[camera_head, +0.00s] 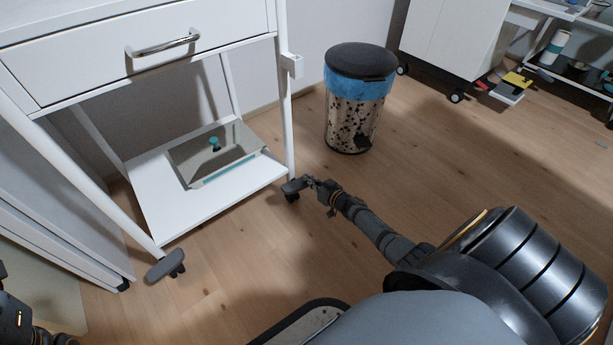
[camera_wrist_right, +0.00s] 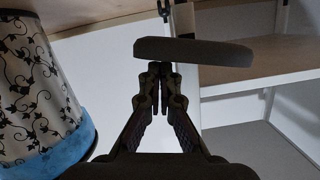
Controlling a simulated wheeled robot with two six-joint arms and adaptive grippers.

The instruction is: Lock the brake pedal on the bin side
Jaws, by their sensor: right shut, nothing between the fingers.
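The white cart has a grey brake pedal (camera_head: 294,186) on the castor at its bin-side front corner. It also shows in the right wrist view as a flat grey bar (camera_wrist_right: 205,53). My right gripper (camera_head: 310,181) is shut and empty, with its fingertips (camera_wrist_right: 160,68) right at the pedal; I cannot tell whether they touch it. A second grey pedal (camera_head: 165,265) sits on the cart's near left castor. The bin (camera_head: 352,118), floral with a blue liner and dark lid, stands behind my right gripper. Dark parts of my left arm show at the lower left corner; its fingers cannot be made out.
The cart's lower shelf (camera_head: 165,215) holds a flat grey box (camera_head: 210,150). A drawer (camera_head: 150,50) with a metal handle is above. A white cabinet (camera_head: 455,35) on castors stands at the back right. The wooden floor right of the bin is mostly clear.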

